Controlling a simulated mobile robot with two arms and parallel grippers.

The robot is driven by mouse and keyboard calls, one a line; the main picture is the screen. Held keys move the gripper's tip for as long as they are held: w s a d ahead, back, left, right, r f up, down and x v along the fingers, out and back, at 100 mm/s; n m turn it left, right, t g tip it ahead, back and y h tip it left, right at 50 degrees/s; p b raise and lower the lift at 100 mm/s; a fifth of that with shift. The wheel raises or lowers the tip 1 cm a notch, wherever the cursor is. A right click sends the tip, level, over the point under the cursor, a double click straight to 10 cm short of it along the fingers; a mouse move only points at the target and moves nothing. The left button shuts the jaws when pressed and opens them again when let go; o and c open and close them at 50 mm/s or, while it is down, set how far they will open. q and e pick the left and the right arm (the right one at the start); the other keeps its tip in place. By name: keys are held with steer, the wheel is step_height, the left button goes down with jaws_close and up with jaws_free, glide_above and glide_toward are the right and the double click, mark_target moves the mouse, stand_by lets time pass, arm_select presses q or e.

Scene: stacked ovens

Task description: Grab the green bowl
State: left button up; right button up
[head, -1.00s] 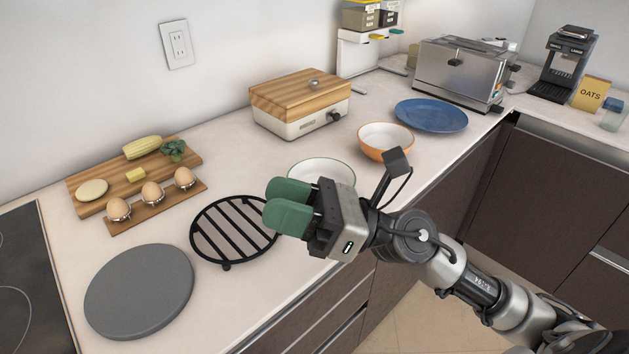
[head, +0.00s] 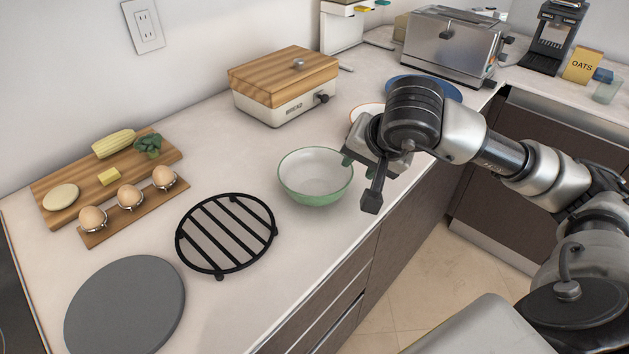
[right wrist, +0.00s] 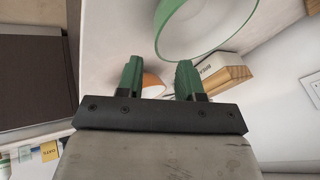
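The green bowl (head: 315,183), green outside and pale inside, stands upright on the counter right of the black rack. In the right wrist view it also shows, its green rim (right wrist: 205,52) at the top edge, partly cut off. My right gripper (head: 358,165) is just right of the bowl in the head view, at its right rim; whether it touches cannot be told there. In the right wrist view its green fingers (right wrist: 158,70) are apart with nothing between them, and the bowl lies beyond their tips. My left gripper is not in view.
A black rack (head: 228,233) lies left of the bowl. An orange bowl (head: 362,112) and a blue plate (head: 447,89) are partly hidden behind my right arm. The counter's front edge runs close by the bowl.

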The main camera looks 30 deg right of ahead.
mark_target(348, 177)
steer(key=shift+x, duration=0.85)
steer(key=f, duration=0.1)
steer(key=w+f, duration=0.1)
steer(key=f, duration=0.2)
steer(key=shift+w+a+p, duration=0.35)
steer(key=shift+a+p, duration=0.05)
steer(key=shift+w+f, duration=0.3)
steer(key=shift+f, duration=0.15)
jaws_close()
